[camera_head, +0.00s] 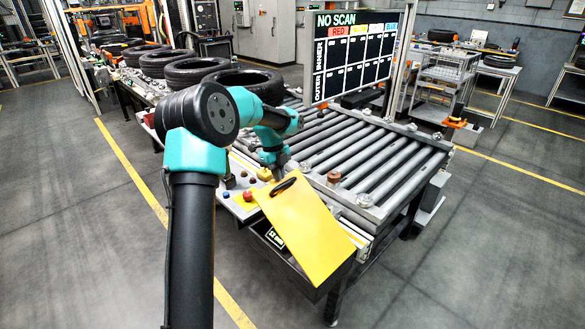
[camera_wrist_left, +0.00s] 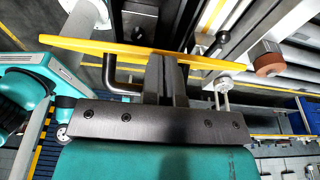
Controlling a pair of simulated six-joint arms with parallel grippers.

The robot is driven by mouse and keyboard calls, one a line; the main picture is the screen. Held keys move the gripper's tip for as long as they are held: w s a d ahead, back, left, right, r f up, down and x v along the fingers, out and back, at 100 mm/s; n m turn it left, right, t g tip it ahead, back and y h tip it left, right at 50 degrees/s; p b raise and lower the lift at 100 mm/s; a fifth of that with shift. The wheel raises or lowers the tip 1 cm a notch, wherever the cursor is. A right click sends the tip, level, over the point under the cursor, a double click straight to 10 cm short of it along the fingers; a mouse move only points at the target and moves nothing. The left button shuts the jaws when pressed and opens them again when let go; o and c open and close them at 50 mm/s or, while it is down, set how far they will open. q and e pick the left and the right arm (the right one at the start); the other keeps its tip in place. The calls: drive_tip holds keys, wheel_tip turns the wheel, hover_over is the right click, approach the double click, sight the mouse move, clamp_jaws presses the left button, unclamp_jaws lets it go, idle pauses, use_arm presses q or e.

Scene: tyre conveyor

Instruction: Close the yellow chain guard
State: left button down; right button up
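The yellow chain guard (camera_head: 307,232) is a flat panel that slopes down and out from the conveyor's near side. Its black handle (camera_head: 283,187) is near its upper left edge. In the left wrist view the guard (camera_wrist_left: 75,45) is seen nearly edge-on, and the bent handle (camera_wrist_left: 112,76) runs into my fingers. My left gripper (camera_wrist_left: 167,76) has its two dark fingers close together at the handle and appears shut on it. In the head view my left gripper (camera_head: 277,174) is at the guard's top, partly hard to make out against the handle. My right gripper is not in view.
The roller conveyor (camera_head: 370,160) lies behind the guard, with tyres (camera_head: 195,70) at its far left. A control panel with a red button (camera_head: 248,194) is left of the guard. A brown knob (camera_head: 333,177) sits on the conveyor frame. The floor in front is clear.

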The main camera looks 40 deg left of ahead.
use_arm(q)
drive_tip(key=a+f+h, duration=0.1)
drive_tip(key=a+f, duration=0.1)
drive_tip(key=f, duration=0.2)
drive_tip(key=a+f+h, duration=0.1)
drive_tip(key=a+f, duration=0.1)
drive_tip(key=f, duration=0.2)
drive_tip(key=w+a+f+h, duration=0.1)
drive_tip(key=a+f, duration=0.1)
drive_tip(key=f, duration=0.3)
drive_tip(key=shift+g+h, duration=0.3)
drive_tip(key=shift+h, duration=0.1)
drive_tip(key=shift+w+a+f, duration=0.1)
drive_tip(key=shift+a+f, duration=0.1)
drive_tip(key=shift+f, duration=0.35)
drive_tip(key=shift+r, duration=0.1)
drive_tip(key=s+d+r+v, duration=0.1)
drive_tip(key=v, duration=1.1)
drive_tip(key=shift+w+r, duration=0.3)
drive_tip(key=shift+w, duration=0.15)
